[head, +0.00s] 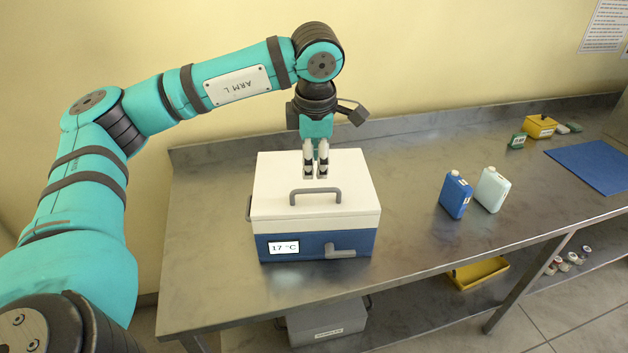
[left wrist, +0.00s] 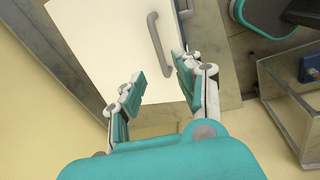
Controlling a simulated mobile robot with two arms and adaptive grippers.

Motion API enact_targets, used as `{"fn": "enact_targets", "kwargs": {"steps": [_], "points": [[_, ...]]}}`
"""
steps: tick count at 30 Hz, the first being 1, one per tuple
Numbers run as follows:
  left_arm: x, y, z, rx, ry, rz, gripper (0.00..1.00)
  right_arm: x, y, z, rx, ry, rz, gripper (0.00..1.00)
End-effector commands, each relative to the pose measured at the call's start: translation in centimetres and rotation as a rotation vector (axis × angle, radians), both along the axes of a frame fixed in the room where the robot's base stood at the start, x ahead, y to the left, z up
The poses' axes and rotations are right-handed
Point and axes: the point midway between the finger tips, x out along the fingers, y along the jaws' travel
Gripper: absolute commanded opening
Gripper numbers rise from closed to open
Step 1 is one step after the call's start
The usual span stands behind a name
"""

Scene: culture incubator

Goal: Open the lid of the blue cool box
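The cool box has a blue body (head: 315,243) and a white lid (head: 275,190), and stands on the metal bench. Its lid is shut, with a grey handle (head: 316,192) on top; the handle also shows in the left wrist view (left wrist: 158,45). My left gripper (head: 316,176) points down over the lid, behind the handle in the head view. In the left wrist view its fingers (left wrist: 160,80) are apart with nothing between them. My right gripper is not in view.
A blue bottle (head: 456,195) and a pale bottle (head: 492,189) stand right of the box on the bench (head: 410,240). Farther right are a yellow box (head: 540,127) and a blue mat (head: 595,165). A grey box (head: 325,325) and a yellow tray (head: 480,273) sit below.

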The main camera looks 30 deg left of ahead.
Motion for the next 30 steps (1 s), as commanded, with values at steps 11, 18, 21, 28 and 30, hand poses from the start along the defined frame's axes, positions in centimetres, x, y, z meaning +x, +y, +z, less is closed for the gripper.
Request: {"fn": "enact_targets", "kwargs": {"steps": [11,18,21,28,30], "points": [[1.0,0.8,-6.2,-0.001,0.002,0.000,0.34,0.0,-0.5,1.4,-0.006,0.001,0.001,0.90],[1.2,0.9,-7.3,-0.001,-0.001,0.000,0.34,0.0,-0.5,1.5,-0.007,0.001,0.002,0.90],[1.2,0.9,-7.4,-0.002,-0.001,0.000,0.34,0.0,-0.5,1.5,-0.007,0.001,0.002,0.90],[1.2,0.9,-7.3,-0.001,-0.001,0.000,0.16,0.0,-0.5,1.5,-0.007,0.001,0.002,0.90],[1.2,0.9,-7.3,-0.001,-0.001,0.000,0.07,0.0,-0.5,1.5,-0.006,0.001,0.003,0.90]]}}
